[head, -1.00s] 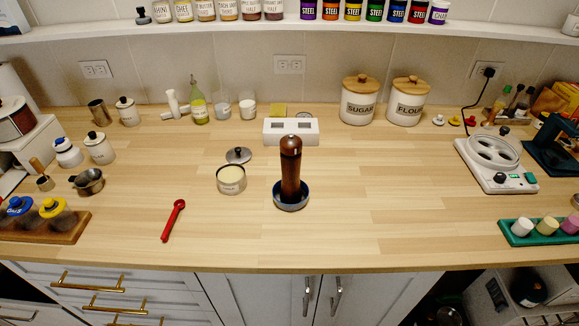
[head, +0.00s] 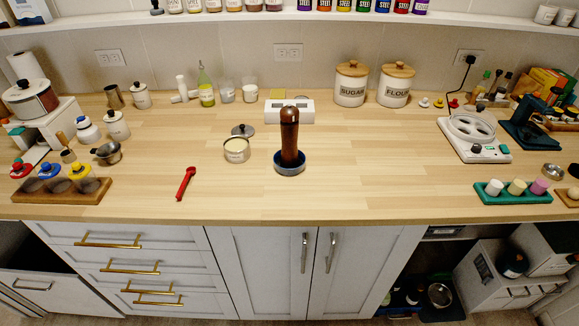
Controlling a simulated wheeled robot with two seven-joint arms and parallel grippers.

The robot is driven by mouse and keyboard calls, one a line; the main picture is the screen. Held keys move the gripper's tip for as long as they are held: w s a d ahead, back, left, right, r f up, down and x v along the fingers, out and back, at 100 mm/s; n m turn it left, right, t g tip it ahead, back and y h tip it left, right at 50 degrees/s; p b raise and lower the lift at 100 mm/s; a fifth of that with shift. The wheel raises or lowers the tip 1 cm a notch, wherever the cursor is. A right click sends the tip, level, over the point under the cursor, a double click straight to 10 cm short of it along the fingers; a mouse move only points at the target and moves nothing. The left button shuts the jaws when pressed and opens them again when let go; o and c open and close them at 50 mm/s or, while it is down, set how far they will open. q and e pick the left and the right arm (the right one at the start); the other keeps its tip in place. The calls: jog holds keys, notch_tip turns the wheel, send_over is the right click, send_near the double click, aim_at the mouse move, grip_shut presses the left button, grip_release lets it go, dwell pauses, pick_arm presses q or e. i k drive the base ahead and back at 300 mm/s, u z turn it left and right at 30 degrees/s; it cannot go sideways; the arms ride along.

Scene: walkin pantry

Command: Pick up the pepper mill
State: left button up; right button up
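The pepper mill (head: 289,137) is dark brown wood with a rounded top. It stands upright in a small blue-grey dish (head: 289,168) near the middle of the wooden counter. The lower end of the mill is hidden by the dish rim. Neither of my grippers shows in the head view.
An open white tin (head: 237,150) with its lid (head: 243,130) behind it stands close left of the mill. A red spoon (head: 186,183) lies front left. The counter (head: 390,170) right of the mill is clear.

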aim_at(290, 157)
jog(key=z, duration=0.05)
jog(key=k, duration=0.75)
jog(key=u, duration=0.85)
jog(key=i, duration=1.4)
jog(key=z, duration=0.35)
